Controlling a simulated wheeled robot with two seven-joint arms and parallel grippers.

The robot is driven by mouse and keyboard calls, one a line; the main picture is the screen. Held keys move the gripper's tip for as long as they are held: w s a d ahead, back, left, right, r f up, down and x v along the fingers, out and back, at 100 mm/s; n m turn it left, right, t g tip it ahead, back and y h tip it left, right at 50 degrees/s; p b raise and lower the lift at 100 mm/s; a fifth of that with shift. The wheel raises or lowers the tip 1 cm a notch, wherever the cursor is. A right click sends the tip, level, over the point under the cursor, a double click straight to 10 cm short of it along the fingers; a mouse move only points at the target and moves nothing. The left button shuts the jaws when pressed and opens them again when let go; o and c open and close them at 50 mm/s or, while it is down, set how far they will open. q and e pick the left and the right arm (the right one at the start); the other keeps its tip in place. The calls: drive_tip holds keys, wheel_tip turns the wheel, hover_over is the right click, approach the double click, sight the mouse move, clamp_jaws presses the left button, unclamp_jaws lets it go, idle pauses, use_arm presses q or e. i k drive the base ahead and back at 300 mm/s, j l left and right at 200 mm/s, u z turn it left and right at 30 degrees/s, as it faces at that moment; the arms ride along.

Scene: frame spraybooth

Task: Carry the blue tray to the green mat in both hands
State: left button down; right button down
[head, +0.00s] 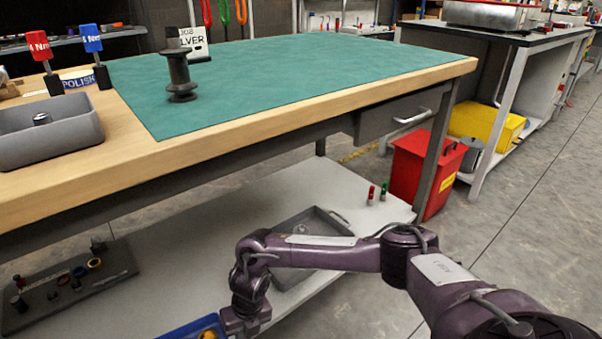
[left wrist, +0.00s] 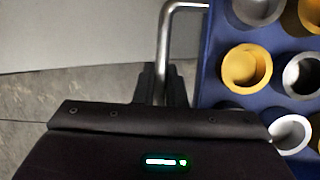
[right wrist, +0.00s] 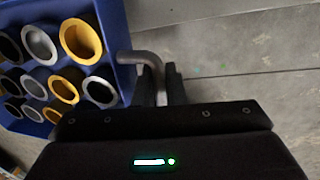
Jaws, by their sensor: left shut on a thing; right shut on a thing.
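The blue tray (head: 190,328) shows only as a corner at the bottom edge of the head view. In the left wrist view the tray (left wrist: 213,85) is at the right, with yellow, grey and white cups in it. My left gripper (left wrist: 162,80) is shut on its metal handle. In the right wrist view the tray (right wrist: 122,20) is at the left, and my right gripper (right wrist: 160,78) is shut on the other handle. My right arm crosses the lower head view. The green mat (head: 270,75) lies on the wooden bench, above and beyond the tray.
A dark spool (head: 179,75) stands on the mat's left part. A grey bin (head: 50,130) and red and blue signs are left of the mat. The bench's front edge (head: 240,123) lies between tray and mat. A lower shelf holds a grey tray (head: 318,222). A red bin (head: 410,175) stands right.

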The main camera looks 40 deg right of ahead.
sight(367, 54)
drive_tip(key=z, duration=3)
drive_tip(key=i+z, duration=0.25)
drive_tip(key=i, duration=0.4)
drive_tip(key=i+j, duration=0.1)
drive_tip(key=i, duration=1.35)
drive_tip(key=i+j+z, duration=0.15)
drive_tip(key=i, duration=0.3)
drive_tip(key=i+z, duration=0.3)
drive_tip(key=i, duration=0.65)
drive_tip(key=i+u, duration=0.1)
drive_tip(key=u, duration=0.7)
